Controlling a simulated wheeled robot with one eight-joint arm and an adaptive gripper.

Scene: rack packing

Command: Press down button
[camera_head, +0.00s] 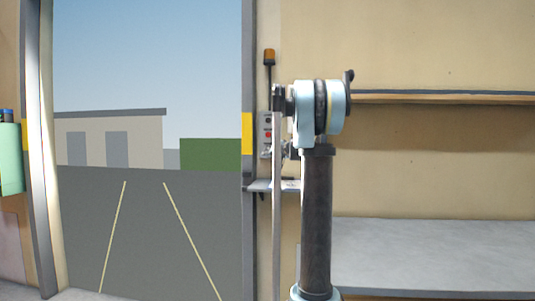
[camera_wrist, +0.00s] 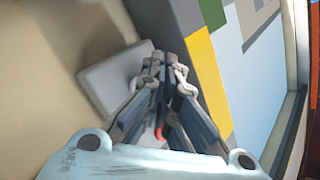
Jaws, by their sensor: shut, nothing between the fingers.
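A grey control box (camera_head: 266,120) is on the wall strip just right of the doorway in the head view. It carries a red button (camera_head: 267,135) and darker buttons above and below it. My arm stands just to the right and hides part of the box's surroundings. In the wrist view my gripper (camera_wrist: 162,62) is shut and empty, its fingertips together. A light grey flat surface (camera_wrist: 105,78) lies behind and left of the fingertips; I cannot tell whether it is the box or the small ledge. A small red patch (camera_wrist: 158,133) shows between the fingers. Contact with a button cannot be seen.
An orange beacon (camera_head: 269,56) stands above the box. A small grey ledge (camera_head: 262,186) juts out below it. A doorway with a yellow-marked frame (camera_head: 247,133) opens at left. A wall shelf (camera_head: 440,97) and a grey worktop (camera_head: 440,255), both bare, are at right.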

